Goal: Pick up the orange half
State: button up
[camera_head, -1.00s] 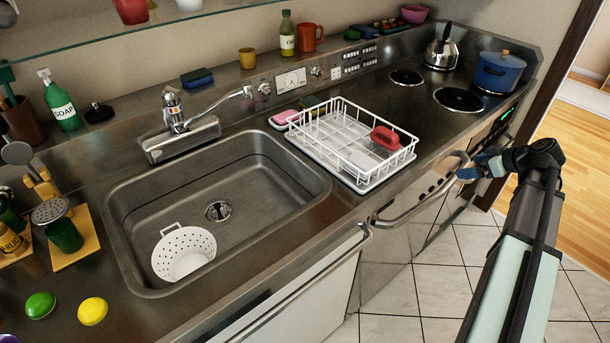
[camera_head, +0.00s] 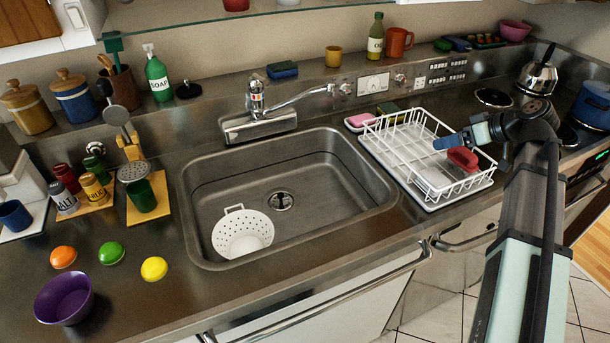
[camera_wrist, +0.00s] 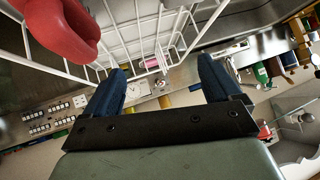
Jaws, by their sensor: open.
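The orange half (camera_head: 63,257) is a small rounded orange piece on the steel counter, left of the sink, at the left of the head view. It lies just above a purple bowl (camera_head: 64,299) and left of a green half (camera_head: 111,253). My gripper (camera_head: 441,143) is far to its right, over the white dish rack (camera_head: 441,203). In the wrist view my gripper (camera_wrist: 160,82) shows two blue fingers spread apart with nothing between them. The orange half is not seen in the wrist view.
A yellow half (camera_head: 154,269) lies right of the green one. A red object (camera_head: 462,159) is in the rack, close to my gripper. The sink (camera_head: 320,215) with a white colander (camera_head: 243,233) lies between. The tap (camera_head: 258,105) and shakers (camera_head: 94,189) stand behind.

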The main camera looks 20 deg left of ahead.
jog(key=s+a+r+g, duration=0.1)
jog(key=s+a+g, duration=0.15)
jog(key=a, duration=0.95)
jog(key=s+a+r+g, duration=0.1)
jog(key=s+a, duration=0.2)
jog(key=a, duration=0.9)
jog(key=s+a+n+h, duration=0.1)
jog(key=s+a+h, duration=0.1)
jog(key=s+a, duration=0.9)
jog(key=s+a+g+h, duration=0.1)
jog(key=s+a+h, duration=0.1)
jog(key=s+a, duration=0.8)
jog(key=s+a+n+g+h, duration=0.1)
jog(key=s+a+h, duration=0.2)
jog(key=s+a, duration=0.8)
jog(key=shift+s+a+r+n, duration=0.1)
jog(key=shift+s+a+n, duration=0.1)
jog(key=shift+a, duration=3.1)
jog(key=shift+s+a+n, duration=0.1)
jog(key=shift+s+a, duration=0.05)
jog(key=shift+a, duration=3.15)
jog(key=t+h, duration=0.2)
send_over(58, 251)
jog(key=f, duration=0.8)
jog(key=shift+w+a, duration=0.1)
jog(key=shift+a, duration=0.25)
jog(key=shift+d+f, duration=0.2)
jog(key=shift+f, duration=1.1)
jog(key=shift+d+f, duration=0.2)
jog(key=shift+f, duration=1.05)
